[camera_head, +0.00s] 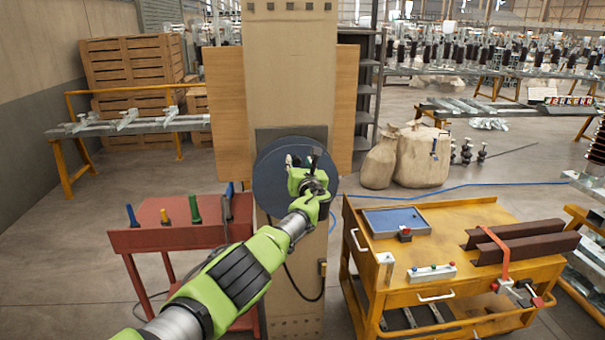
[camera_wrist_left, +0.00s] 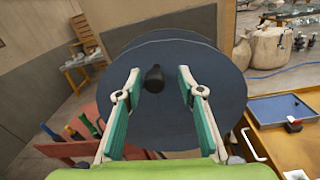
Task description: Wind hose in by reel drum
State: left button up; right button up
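The reel drum (camera_head: 268,183) is a dark blue-grey disc mounted on a tall wooden post. It fills the middle of the left wrist view (camera_wrist_left: 215,100), with a black knob (camera_wrist_left: 154,79) standing out from its face. My left gripper (camera_head: 304,164) is in front of the drum. In the left wrist view, its two green-padded fingers (camera_wrist_left: 159,75) are spread, one on each side of the knob, with gaps visible. A black line (camera_head: 303,296) hangs in a loop below the drum; I cannot tell whether it is the hose. My right gripper is not in view.
A red table (camera_head: 165,238) with screwdriver-like tools stands left of the post. A yellow cart (camera_head: 455,215) with a blue tray (camera_head: 397,221) stands right. A blue line (camera_head: 460,186) runs across the floor towards sacks (camera_head: 420,158).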

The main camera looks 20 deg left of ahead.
pick_arm(q)
jog(key=shift+a+v, duration=0.2)
jog(key=shift+v, duration=1)
jog(key=v, duration=0.9)
jog(key=shift+r, duration=0.1)
